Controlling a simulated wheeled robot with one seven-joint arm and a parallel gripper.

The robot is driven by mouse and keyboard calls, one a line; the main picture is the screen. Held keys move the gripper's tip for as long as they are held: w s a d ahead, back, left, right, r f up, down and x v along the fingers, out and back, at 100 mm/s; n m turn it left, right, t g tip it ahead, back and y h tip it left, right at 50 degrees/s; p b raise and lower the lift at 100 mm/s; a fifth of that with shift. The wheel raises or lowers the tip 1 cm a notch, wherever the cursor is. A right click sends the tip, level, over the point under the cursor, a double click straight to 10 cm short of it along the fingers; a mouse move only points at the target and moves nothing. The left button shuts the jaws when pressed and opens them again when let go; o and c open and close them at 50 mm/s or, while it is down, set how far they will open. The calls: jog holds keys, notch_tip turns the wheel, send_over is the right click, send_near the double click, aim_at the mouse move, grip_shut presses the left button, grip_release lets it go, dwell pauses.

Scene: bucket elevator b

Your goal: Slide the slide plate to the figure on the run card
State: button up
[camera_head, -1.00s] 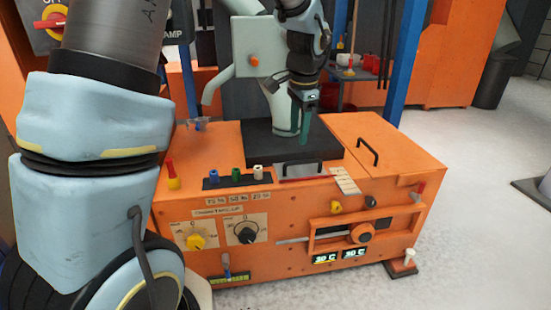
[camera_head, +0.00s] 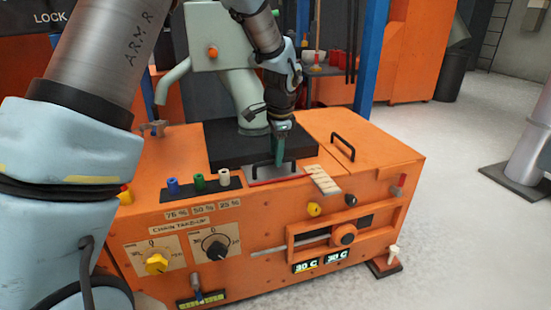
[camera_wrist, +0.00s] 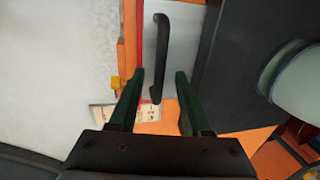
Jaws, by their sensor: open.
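The slide plate (camera_head: 262,181) is a grey metal plate with a black bar handle (camera_head: 257,168), at the front of the black block on the orange machine. My gripper (camera_head: 279,152) points down over it, its green fingers at the handle in the head view. In the wrist view the plate (camera_wrist: 151,60) is pale grey. Its handle (camera_wrist: 161,45) runs between the two open fingers of my gripper (camera_wrist: 156,78). I cannot tell whether the tips reach down beside the bar. A cream strip with marks (camera_head: 324,180) lies right of the plate; its writing is unreadable.
Blue, green and white pegs (camera_head: 198,182) stand left of the plate above 75, 50 and 25 % labels. The front has yellow (camera_head: 157,262) and black (camera_head: 214,247) dials and a slider knob (camera_head: 343,236). Another black handle (camera_head: 343,147) is on the right top.

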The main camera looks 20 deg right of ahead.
jog(key=shift+w+f, duration=0.1)
jog(key=shift+f, duration=0.55)
grip_shut()
dwell(1.0)
